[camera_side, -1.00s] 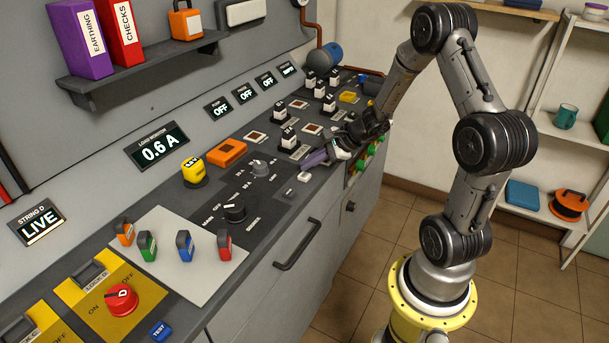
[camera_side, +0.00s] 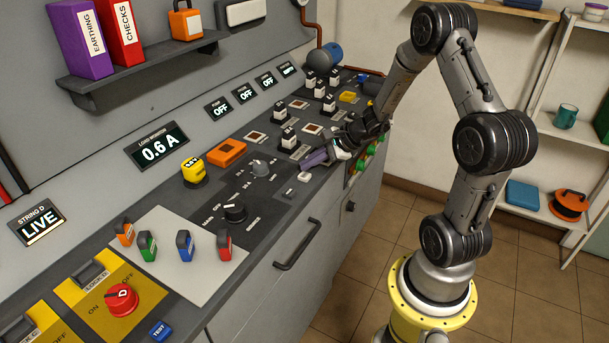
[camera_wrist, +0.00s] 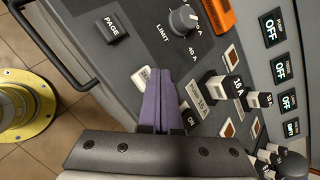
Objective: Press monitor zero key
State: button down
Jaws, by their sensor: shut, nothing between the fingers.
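The load monitor display (camera_side: 160,147) on the wall panel reads 0.6 A. A small white key (camera_side: 304,177) sits near the bench's front edge. A white key by the fingertips also shows in the wrist view (camera_wrist: 144,74), partly hidden, and its marking is not readable. My gripper (camera_side: 307,162), with purple fingers, is shut and empty, tilted down just beyond the white key. In the wrist view the closed fingers (camera_wrist: 160,75) overlap the key's edge. I cannot tell whether they touch it.
A grey PAGE key (camera_wrist: 112,26) and the LIMIT knob (camera_wrist: 183,19) lie near the fingers. White breaker switches (camera_side: 288,138) and an orange block (camera_side: 227,152) stand behind. A black rotary knob (camera_side: 235,211) is to the left. The drawer handle (camera_side: 298,244) sticks out below the bench edge.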

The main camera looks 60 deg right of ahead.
aim_at(309, 175)
jog(key=shift+f, duration=0.4)
jog(key=shift+f, duration=0.45)
dwell(0.9)
jog(key=shift+r, duration=0.85)
jog(key=shift+r, duration=0.15)
jog(key=shift+r, duration=2.35)
